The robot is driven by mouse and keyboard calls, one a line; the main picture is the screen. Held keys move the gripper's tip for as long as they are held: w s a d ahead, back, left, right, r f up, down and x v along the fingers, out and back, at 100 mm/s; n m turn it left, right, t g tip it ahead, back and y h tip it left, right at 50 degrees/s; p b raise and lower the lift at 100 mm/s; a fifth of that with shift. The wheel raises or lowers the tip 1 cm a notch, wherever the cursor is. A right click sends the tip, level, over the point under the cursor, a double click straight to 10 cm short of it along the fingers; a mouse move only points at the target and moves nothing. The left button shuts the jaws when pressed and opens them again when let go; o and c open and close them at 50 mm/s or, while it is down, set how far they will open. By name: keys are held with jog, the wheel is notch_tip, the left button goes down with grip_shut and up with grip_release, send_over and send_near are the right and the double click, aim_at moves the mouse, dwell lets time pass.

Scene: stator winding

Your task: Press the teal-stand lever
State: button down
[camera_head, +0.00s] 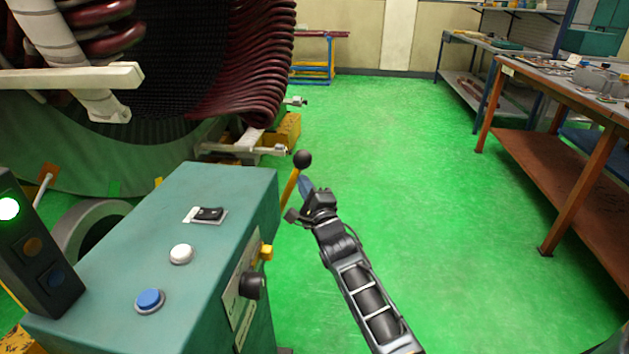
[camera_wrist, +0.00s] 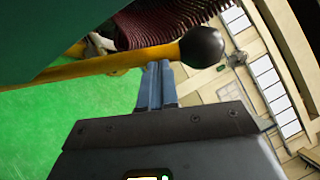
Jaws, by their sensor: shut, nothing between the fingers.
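The teal stand (camera_head: 215,215) is at the left of the head view. Its lever (camera_head: 290,187) is a yellow rod with a black ball knob (camera_head: 302,159), rising tilted from the stand's right side. My gripper (camera_head: 306,184) is just right of the rod, a little below the knob. In the wrist view the yellow rod (camera_wrist: 110,63) runs across the picture to the black knob (camera_wrist: 201,47). My gripper's blue fingers (camera_wrist: 157,68) are shut and empty, with their tips at the rod near the knob. I cannot tell whether they touch it.
The stand's top has a black rocker switch (camera_head: 209,213), a white button (camera_head: 181,254) and a blue button (camera_head: 149,300). A signal light (camera_head: 35,245) shows green at left. The large stator (camera_head: 200,60) stands behind. Green floor (camera_head: 450,220) is clear between stand and workbench (camera_head: 560,90).

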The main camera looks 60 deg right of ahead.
jog(key=shift+w+a+r+p, duration=0.2)
jog(key=shift+w+r+p, duration=0.1)
jog(key=shift+w+p, duration=0.25)
